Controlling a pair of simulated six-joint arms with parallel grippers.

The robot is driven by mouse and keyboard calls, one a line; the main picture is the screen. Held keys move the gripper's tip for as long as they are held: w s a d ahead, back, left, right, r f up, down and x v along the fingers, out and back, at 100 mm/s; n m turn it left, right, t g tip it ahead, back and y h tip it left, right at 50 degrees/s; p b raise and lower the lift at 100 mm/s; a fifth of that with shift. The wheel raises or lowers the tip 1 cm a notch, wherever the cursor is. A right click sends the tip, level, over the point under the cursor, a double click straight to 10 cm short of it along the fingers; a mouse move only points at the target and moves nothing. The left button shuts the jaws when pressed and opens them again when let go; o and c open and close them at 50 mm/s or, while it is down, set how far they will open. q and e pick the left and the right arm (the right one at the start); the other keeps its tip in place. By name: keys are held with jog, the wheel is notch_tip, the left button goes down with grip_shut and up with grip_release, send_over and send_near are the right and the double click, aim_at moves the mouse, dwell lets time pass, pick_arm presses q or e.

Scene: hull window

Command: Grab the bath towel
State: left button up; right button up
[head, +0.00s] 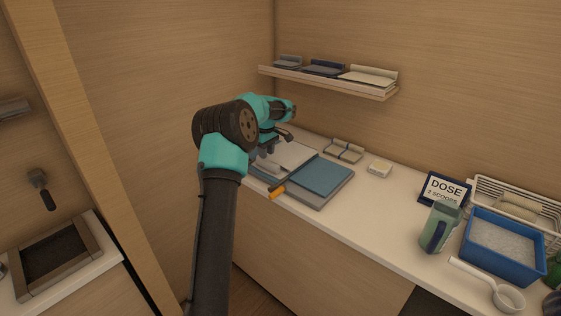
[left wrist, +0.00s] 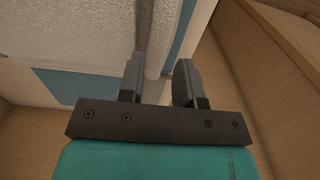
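A pale folded towel, which looks like the bath towel (head: 294,154), lies on the counter's left end, partly hidden by my left arm. In the left wrist view its rough white cloth (left wrist: 80,30) fills the upper left, with a rounded fold along its right edge. My left gripper (head: 272,146) is over the towel's left side. In the left wrist view the fingers (left wrist: 164,75) stand apart, with the rounded edge showing in line with the gap between them. Contact with the cloth cannot be told. My right gripper is not in view.
A blue folded item (head: 321,177) lies just right of the towel, an orange-tipped tool (head: 278,191) in front. A shelf (head: 385,94) with folded cloths hangs above. A rolled bundle (head: 344,150), small box (head: 379,169), green jug (head: 440,226) and blue tub (head: 503,262) stand further right.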

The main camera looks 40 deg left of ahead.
aim_at(267, 161)
pick_arm(q)
jog(key=shift+w+d+f, duration=0.1)
jog(key=shift+d+f, duration=0.05)
jog(key=shift+f, duration=2.45)
jog(key=shift+c, duration=0.3)
grip_shut()
jog(key=shift+r, duration=0.15)
notch_tip(267, 161, up, 10)
jog(key=shift+f, duration=0.1)
